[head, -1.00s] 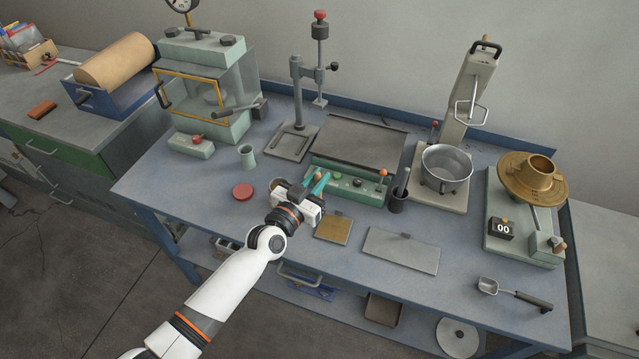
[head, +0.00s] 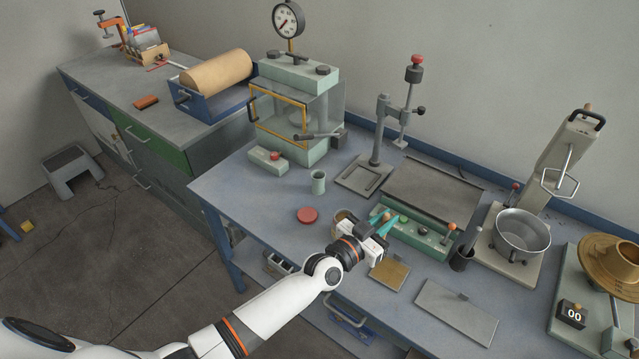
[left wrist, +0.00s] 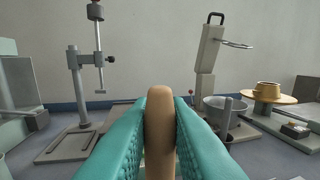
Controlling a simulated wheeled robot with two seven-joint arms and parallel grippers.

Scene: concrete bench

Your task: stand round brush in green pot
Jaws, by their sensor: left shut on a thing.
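The green pot (head: 318,182) is a small pale green cup standing upright on the bench, left of and behind my left gripper. My left gripper (head: 384,223) has teal fingers and is over the bench in front of the green control panel. In the left wrist view the fingers (left wrist: 161,115) are shut on a tan, round-ended piece (left wrist: 160,130), which looks like the handle of the round brush. The rest of the brush is hidden by the gripper. The brush is apart from the pot. My right gripper is not in view.
A red disc (head: 307,215) lies between the pot and my arm. A tan round rim (head: 343,215) shows partly behind my gripper. A press with a yellow-framed door (head: 280,108) stands behind the pot. A dark cup (head: 463,258) and flat plates are to the right.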

